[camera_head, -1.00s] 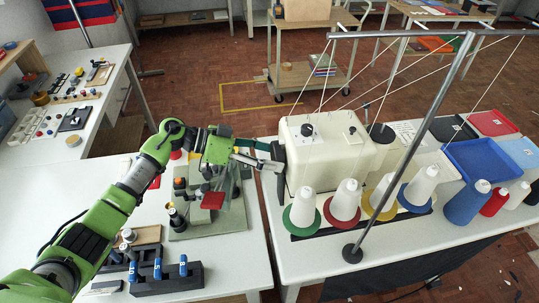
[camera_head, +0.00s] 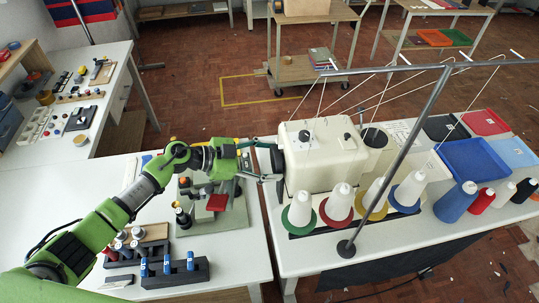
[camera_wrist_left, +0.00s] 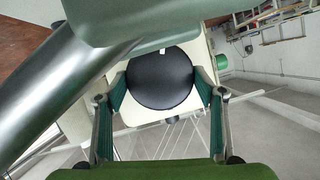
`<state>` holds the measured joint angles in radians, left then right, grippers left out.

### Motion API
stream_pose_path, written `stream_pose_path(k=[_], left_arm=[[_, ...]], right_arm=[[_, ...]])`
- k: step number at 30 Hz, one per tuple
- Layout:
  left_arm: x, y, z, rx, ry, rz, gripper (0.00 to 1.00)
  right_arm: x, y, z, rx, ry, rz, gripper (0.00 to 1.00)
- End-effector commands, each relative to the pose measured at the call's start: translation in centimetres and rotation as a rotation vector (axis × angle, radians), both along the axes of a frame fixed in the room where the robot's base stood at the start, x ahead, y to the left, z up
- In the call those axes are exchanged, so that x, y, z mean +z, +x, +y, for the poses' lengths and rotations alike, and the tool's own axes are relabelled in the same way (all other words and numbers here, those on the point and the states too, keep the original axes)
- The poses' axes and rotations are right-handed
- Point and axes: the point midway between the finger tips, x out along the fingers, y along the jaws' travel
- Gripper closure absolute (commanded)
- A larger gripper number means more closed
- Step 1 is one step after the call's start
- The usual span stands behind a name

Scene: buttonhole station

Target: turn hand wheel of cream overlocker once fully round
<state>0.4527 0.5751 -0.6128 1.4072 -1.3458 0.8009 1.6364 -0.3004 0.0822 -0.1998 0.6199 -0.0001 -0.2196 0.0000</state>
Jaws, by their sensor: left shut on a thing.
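The cream overlocker (camera_head: 325,160) stands on the white table at the right. Its black hand wheel (camera_head: 278,160) is on its left side, and shows in the left wrist view as a round black disc (camera_wrist_left: 161,78) with a small white mark at its top edge. My left gripper (camera_head: 268,160) reaches in from the left and is shut on the hand wheel. In the left wrist view its green-padded fingers (camera_wrist_left: 160,86) press on the wheel's left and right rims. My right gripper is not in view.
White thread cones (camera_head: 340,202) stand on coloured discs before the overlocker, under a metal thread stand (camera_head: 400,155). A blue tray (camera_head: 470,160) lies to the right. Below my left arm is a black rack (camera_head: 175,273) with blue-topped items. A gap separates the two tables.

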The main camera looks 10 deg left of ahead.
Motion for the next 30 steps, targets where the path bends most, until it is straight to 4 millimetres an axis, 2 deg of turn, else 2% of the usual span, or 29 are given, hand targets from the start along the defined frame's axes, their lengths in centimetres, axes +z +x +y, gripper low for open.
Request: stream_pose_path(k=[7,20,21,23,30], left_arm=[[0.08,-0.06,-0.05,-0.001,0.019,-0.064,0.59],[0.05,-0.04,-0.06,0.000,0.022,-0.075,0.59],[0.05,-0.04,-0.06,0.000,0.022,-0.074,0.32],[0.05,-0.04,-0.06,0.000,0.022,-0.074,0.20],[0.03,-0.04,-0.05,-0.001,0.022,-0.074,0.20]], right_arm=[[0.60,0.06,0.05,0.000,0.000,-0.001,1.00],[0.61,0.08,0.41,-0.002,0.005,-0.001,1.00],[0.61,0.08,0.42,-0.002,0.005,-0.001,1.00],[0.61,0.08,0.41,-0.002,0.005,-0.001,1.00],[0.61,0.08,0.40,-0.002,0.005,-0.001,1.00]])
